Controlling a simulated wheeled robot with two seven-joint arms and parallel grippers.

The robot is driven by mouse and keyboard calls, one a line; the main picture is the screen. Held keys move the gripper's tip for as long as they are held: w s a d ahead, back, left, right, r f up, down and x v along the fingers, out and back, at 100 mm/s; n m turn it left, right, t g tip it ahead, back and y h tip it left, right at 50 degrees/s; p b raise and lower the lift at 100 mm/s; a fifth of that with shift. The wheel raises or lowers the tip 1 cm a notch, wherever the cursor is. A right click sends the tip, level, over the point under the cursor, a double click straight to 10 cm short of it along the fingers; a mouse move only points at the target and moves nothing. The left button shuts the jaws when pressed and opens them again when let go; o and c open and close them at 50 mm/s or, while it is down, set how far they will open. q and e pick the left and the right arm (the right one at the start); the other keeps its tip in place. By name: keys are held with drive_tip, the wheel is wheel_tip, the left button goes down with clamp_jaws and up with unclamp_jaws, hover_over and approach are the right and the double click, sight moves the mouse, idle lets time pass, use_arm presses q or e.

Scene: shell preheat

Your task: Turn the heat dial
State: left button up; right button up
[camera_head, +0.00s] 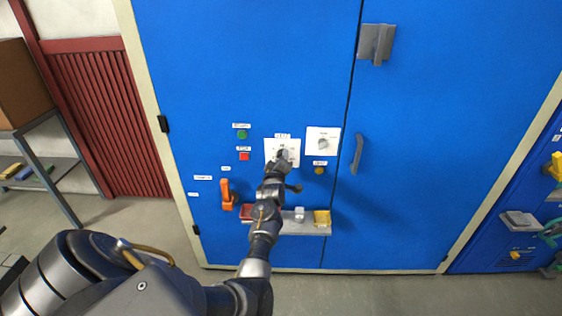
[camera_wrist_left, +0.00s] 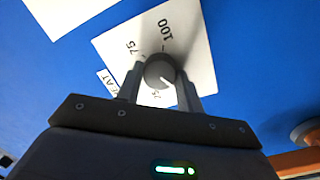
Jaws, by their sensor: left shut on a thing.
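The heat dial (camera_wrist_left: 160,72) is a dark round knob on a white plate (camera_wrist_left: 203,70) with printed numbers, 75 and 100 among them. A white pointer line shows on the knob's face. My left gripper (camera_wrist_left: 163,85) is shut on the dial, one finger on each side of it. In the head view my left gripper (camera_head: 281,160) is in front of the dial's white plate (camera_head: 293,146) and hides most of the dial. My right gripper is in neither view.
A second white plate with a grey knob (camera_head: 323,143) is to the right. A green button (camera_head: 242,134), a red button (camera_head: 244,156) and an orange lever (camera_head: 227,194) are to the left. A small shelf (camera_head: 290,229) with blocks is below. A grey door handle (camera_head: 357,153) stands out further right.

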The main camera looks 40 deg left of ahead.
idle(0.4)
use_arm(q)
drive_tip(key=o, duration=1)
drive_tip(key=b+v, duration=0.1)
drive_tip(key=v, duration=0.9)
drive_tip(key=shift+s+d+b, duration=0.2)
drive_tip(key=shift+s+b, duration=0.1)
